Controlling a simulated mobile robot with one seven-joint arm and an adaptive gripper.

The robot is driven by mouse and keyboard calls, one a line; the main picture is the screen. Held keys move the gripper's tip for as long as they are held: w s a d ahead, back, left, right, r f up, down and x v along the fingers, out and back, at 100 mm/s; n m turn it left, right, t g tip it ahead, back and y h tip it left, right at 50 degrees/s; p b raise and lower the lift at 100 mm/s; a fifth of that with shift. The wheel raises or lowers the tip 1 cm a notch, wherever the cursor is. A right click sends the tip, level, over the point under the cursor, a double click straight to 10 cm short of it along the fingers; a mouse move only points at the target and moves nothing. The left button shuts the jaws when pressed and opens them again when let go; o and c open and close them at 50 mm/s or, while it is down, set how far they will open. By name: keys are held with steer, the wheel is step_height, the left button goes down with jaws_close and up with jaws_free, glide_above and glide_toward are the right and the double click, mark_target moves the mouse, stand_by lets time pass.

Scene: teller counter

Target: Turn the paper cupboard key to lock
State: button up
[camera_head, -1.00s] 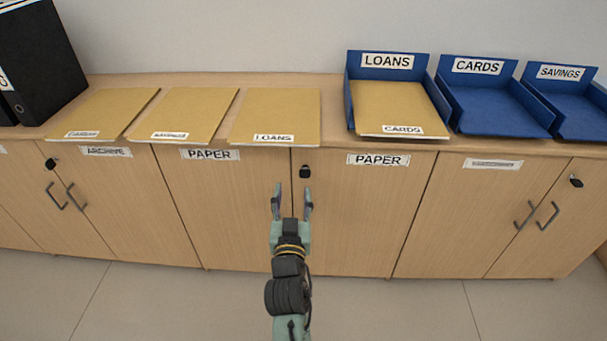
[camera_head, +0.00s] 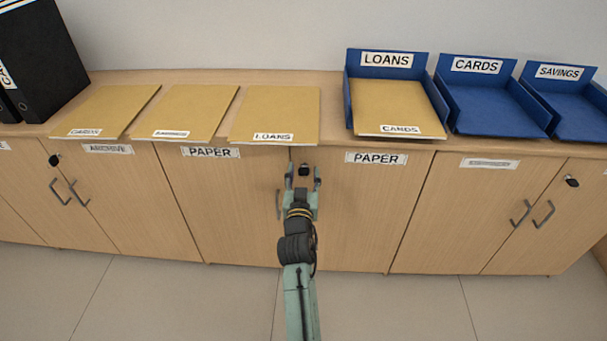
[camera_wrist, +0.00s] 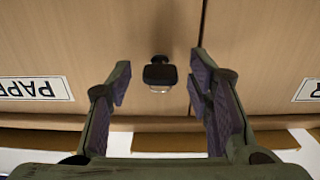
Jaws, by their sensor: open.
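The paper cupboard (camera_head: 232,215) has two wooden doors, each with a PAPER label. Its key (camera_head: 305,170) has a black head and sits in a lock near the top of the right door, beside the seam. In the wrist view, which is upside down, the key (camera_wrist: 160,74) shows between my fingers with a gap on each side. My gripper (camera_head: 303,177) is open, its fingertips on either side of the key head; it also shows in the wrist view (camera_wrist: 161,82). I see no finger touching the key.
A grey handle (camera_head: 278,204) stands out just left of my gripper. Above, the counter top overhangs slightly and holds several tan folders (camera_head: 276,113), blue trays (camera_head: 492,108) and black binders (camera_head: 45,65). Neighbouring cupboards (camera_head: 110,195) have their own keys and handles. The floor in front is clear.

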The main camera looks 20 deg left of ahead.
jaws_close()
stand_by(0.6)
steer(key=shift+n, duration=0.4)
steer(key=n+p, duration=0.2)
steer(key=n, duration=0.1)
steer(key=shift+r+n, duration=0.1)
steer(key=shift+n, duration=0.2)
steer(key=n+p, duration=0.3)
steer(key=n, duration=0.2)
steer(key=n+p, duration=0.2)
steer(key=n, duration=0.3)
steer(key=shift+n+p, duration=1.05)
steer(key=shift+n, duration=0.75)
